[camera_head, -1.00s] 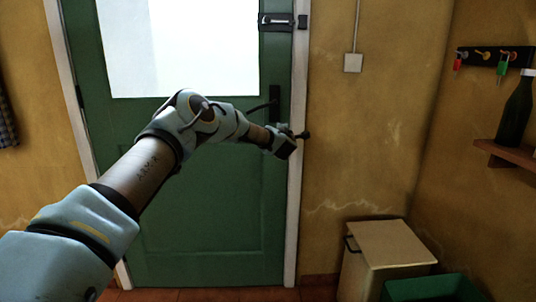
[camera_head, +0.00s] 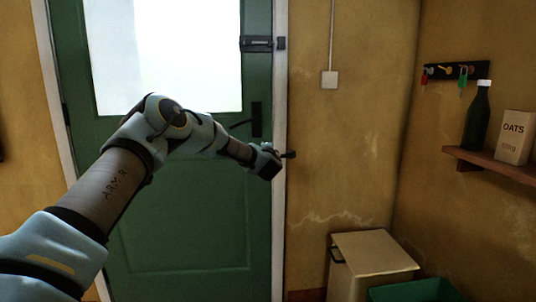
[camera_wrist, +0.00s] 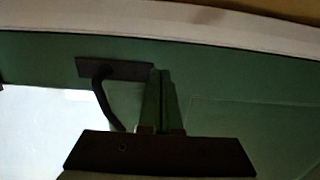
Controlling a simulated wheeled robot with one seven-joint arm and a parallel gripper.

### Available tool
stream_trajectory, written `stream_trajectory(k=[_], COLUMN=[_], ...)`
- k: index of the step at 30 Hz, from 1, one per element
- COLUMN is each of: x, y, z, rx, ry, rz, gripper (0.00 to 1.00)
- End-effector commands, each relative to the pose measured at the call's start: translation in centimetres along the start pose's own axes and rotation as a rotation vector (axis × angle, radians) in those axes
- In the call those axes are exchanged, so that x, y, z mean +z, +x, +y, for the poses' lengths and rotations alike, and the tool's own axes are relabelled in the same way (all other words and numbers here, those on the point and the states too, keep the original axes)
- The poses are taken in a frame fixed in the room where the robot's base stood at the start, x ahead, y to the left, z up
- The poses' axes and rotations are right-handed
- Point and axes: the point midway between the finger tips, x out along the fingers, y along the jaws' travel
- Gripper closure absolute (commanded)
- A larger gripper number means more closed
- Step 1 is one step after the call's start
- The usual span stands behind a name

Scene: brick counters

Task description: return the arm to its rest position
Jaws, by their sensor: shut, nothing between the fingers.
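My arm reaches from the lower left across the green door (camera_head: 190,225) in the head view. My gripper (camera_head: 288,155) is at its far end, in front of the door's right edge, below and right of the black door handle (camera_head: 257,120). In the wrist view my gripper (camera_wrist: 161,78) shows its two fingers closed together and empty. The curved lever and plate of the handle (camera_wrist: 103,88) appear just left of the fingers, apart from them in the picture. The door looks closed in its white frame.
A dark bolt (camera_head: 257,44) is high on the door's edge. A beige lidded bin (camera_head: 372,255) and a green crate (camera_head: 415,291) stand on the floor at the right. A wall shelf (camera_head: 495,165) holds a bottle (camera_head: 478,118) and an oats box (camera_head: 514,138). A key rack (camera_head: 455,71) hangs above.

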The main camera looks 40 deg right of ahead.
Motion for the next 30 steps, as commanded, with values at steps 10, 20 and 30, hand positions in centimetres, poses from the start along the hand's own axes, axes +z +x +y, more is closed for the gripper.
stream_trajectory(k=[10, 20, 30], x=[0.4, 0.5, -6.7], y=[-5.0, -6.1, -9.7], z=[-0.1, -0.1, 2.4], rx=[0.000, 0.000, -0.180], ry=[0.000, 0.001, 0.413], rz=[-0.001, 0.000, -0.174], gripper=[1.00, 1.00, 1.00])
